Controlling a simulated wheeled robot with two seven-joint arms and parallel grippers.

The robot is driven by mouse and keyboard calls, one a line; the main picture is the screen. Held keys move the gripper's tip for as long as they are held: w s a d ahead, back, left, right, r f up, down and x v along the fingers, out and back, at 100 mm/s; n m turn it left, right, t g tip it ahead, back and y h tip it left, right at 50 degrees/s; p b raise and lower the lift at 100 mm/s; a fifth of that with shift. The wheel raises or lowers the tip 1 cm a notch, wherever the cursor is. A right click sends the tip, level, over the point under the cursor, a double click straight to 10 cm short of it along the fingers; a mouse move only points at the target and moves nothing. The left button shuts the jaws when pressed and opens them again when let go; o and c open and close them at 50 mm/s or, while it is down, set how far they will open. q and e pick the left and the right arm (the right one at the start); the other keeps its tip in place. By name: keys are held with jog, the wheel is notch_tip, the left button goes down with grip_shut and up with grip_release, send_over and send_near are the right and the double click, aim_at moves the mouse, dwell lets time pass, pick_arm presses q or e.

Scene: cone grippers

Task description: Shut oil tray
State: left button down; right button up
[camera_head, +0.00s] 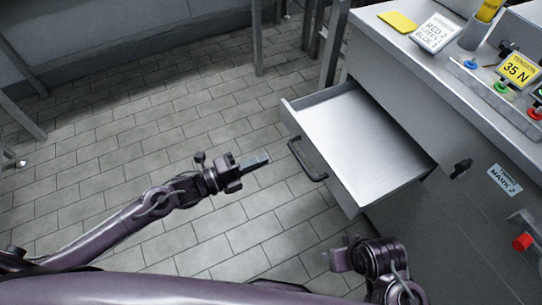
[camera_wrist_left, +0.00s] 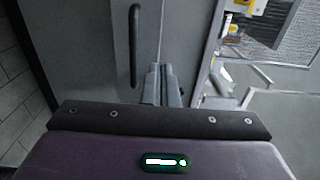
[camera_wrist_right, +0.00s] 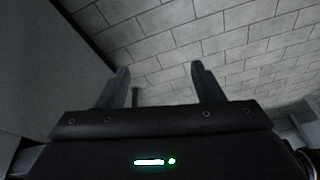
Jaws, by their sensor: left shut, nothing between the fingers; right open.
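The oil tray (camera_head: 365,135) is a grey metal drawer pulled out from the machine cabinet, empty inside. Its front carries a dark bar handle (camera_head: 307,160), which also shows in the left wrist view (camera_wrist_left: 134,45). My left gripper (camera_head: 262,161) is shut and empty, a little to the left of the handle and apart from it in the head view. In the left wrist view its closed fingers (camera_wrist_left: 161,85) point toward the tray front, right of the handle. My right gripper (camera_head: 340,258) is low, below the tray's near corner; its fingers (camera_wrist_right: 160,85) are apart with floor tiles beyond.
The cabinet (camera_head: 445,210) fills the right side, with a red knob (camera_head: 522,241) and a dark knob (camera_head: 461,168) on its face. Yellow and white signs stand on its top. Tiled floor (camera_head: 150,130) left of the tray is clear.

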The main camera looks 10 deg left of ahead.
aim_at(310, 140)
pick_arm(q)
jog(key=b+x, duration=0.1)
jog(key=x, duration=1)
jog(key=shift+w+d, duration=0.15)
jog(key=shift+w+d+b, duration=0.3)
jog(key=shift+d, duration=0.2)
pick_arm(e)
jog(key=shift+w+a+f+t+y, duration=0.1)
jog(key=shift+w+a+t+y, duration=0.15)
jog(key=shift+a, duration=0.25)
jog(key=shift+w+a+f+t+y, duration=0.1)
jog(key=shift+w+a+t+y, duration=0.05)
jog(key=shift+w+a+t, duration=0.3)
jog(key=shift+s, duration=0.15)
